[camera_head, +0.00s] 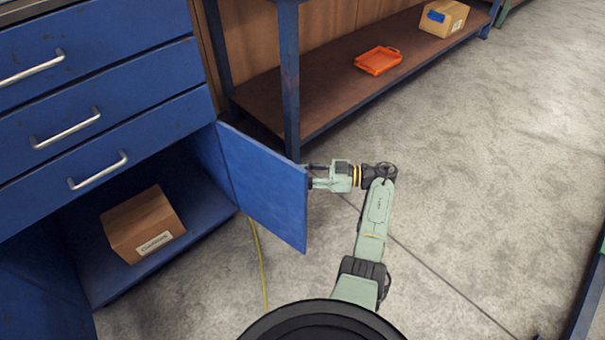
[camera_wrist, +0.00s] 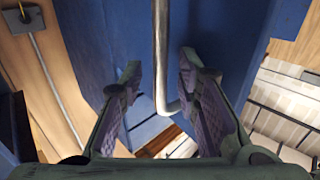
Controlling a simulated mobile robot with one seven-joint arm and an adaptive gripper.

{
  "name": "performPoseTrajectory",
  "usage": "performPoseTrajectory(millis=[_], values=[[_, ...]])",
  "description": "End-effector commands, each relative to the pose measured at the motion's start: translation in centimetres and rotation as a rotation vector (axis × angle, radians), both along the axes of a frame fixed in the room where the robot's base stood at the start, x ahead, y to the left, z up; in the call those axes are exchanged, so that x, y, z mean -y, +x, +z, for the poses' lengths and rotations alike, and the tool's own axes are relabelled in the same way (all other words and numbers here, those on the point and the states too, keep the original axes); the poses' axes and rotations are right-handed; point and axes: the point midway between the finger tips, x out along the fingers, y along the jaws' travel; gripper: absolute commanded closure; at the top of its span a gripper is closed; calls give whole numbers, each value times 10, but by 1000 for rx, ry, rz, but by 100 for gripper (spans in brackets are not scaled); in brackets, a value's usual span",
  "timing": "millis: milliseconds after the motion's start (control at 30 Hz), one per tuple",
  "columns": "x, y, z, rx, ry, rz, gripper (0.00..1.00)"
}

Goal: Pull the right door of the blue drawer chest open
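The blue drawer chest (camera_head: 100,103) stands at the left in the head view. Its right door (camera_head: 262,185) is swung well outward, and the lower compartment shows inside. My gripper (camera_head: 311,177) is at the door's free edge, on its outer side; the door partly hides the fingers. In the wrist view, the door's silver bar handle (camera_wrist: 160,50) runs between the two fingers of my gripper (camera_wrist: 160,68), with gaps on both sides. The fingers are apart and not closed on it. The handle is hidden in the head view.
A cardboard box (camera_head: 143,225) sits inside the compartment. A workbench with a brown lower shelf (camera_head: 325,82) stands behind the door, holding an orange tray (camera_head: 378,60) and another box (camera_head: 443,18). A yellow cable (camera_head: 259,262) lies below the door. Floor at right is clear.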

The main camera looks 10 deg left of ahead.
Motion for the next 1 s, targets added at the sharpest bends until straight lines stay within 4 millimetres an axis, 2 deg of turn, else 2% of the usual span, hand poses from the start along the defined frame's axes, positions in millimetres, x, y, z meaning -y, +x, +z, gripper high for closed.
performPoseTrajectory(millis=[133,233,500,600,767,1000], values=[[2,1,0,0,0,-1,70],[11,2,0,0,-1,-2,70],[56,8,1,-2,-2,-2,70],[66,9,0,-2,-1,-1,70],[74,9,0,1,0,0,70],[75,9,0,1,0,0,70]])
